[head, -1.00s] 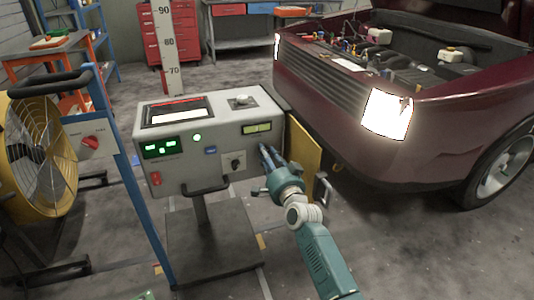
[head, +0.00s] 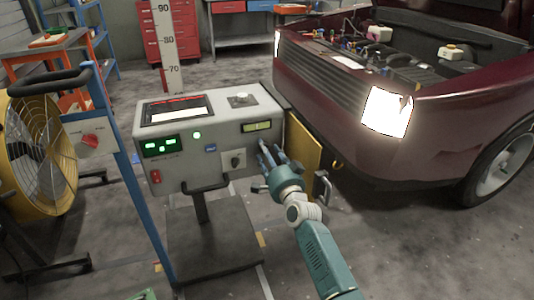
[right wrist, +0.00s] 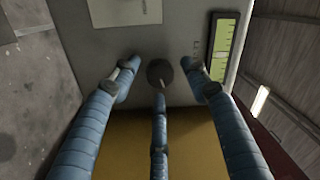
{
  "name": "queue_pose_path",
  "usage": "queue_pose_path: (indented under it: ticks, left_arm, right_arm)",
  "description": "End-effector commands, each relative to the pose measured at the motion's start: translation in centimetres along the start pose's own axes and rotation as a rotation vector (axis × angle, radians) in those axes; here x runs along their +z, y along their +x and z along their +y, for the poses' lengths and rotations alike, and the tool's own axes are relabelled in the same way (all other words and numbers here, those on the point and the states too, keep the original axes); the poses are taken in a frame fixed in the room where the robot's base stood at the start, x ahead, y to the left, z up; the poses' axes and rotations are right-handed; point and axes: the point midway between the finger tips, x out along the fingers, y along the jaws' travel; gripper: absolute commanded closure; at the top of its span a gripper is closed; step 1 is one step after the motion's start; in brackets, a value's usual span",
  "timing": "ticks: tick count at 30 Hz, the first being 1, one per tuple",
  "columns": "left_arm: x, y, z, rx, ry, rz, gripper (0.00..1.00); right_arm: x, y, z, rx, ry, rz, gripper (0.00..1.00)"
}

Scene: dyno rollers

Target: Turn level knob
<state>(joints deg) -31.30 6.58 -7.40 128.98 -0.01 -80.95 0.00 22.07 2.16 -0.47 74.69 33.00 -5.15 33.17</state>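The grey console (head: 180,178) stands on a post, with a yellow-green level gauge (head: 257,127) at the right of its front. In the right wrist view a small round dark knob (right wrist: 160,73) with a light pointer mark sits beside the same gauge (right wrist: 222,48). In the head view my fingers cover this knob. My right gripper (head: 266,152) is at the console front. In the right wrist view my right gripper (right wrist: 160,88) is open, with blue fingers spread either side of the knob and one below it. Contact cannot be told. My left gripper is out of view.
A black handle (head: 206,188) juts from the console's lower front. A yellow panel (head: 306,146) is at its right side, near the maroon vehicle (head: 400,150). A yellow fan (head: 40,155) stands left.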

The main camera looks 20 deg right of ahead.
Motion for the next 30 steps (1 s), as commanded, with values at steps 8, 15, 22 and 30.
queue_pose_path:
  ticks: [8, 15, 22, 30]
  left_arm:
    - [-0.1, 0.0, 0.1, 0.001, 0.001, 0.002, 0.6]
    - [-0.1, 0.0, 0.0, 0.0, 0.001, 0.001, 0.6]
    - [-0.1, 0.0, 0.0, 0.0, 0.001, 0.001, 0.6]
    - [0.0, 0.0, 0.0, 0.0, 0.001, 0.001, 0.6]
  right_arm:
    - [0.1, -1.4, 0.1, 0.001, 0.001, -0.002, 0.54]
    - [0.1, -6.3, 0.2, 0.002, 0.001, -0.001, 0.54]
    - [0.0, -10.5, 0.1, 0.002, 0.0, 0.0, 0.54]
    - [0.0, -12.1, 0.1, 0.001, 0.0, 0.0, 0.54]
